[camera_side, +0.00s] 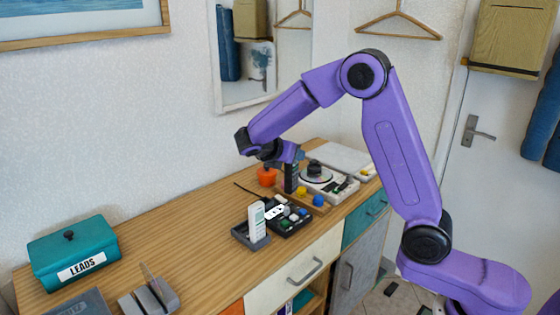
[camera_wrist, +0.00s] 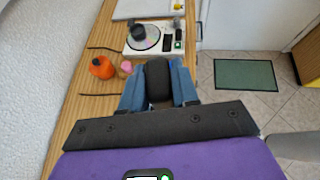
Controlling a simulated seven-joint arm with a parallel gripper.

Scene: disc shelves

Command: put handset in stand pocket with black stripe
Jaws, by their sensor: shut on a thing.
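My gripper (camera_side: 290,156) points down over the far part of the wooden top and is shut on a dark upright handset (camera_side: 291,180). In the wrist view the dark handset (camera_wrist: 157,80) shows between the blue fingers (camera_wrist: 157,98). A grey stand (camera_side: 250,240) is nearer the front edge, left of and below the gripper, with a white handset (camera_side: 257,222) standing in it. Another grey stand (camera_side: 150,298) is at the lower left. I cannot make out a black stripe on either. The lower end of the held handset is close to the surface; contact cannot be told.
A teal box (camera_side: 75,252) is far left; the middle wood is clear.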

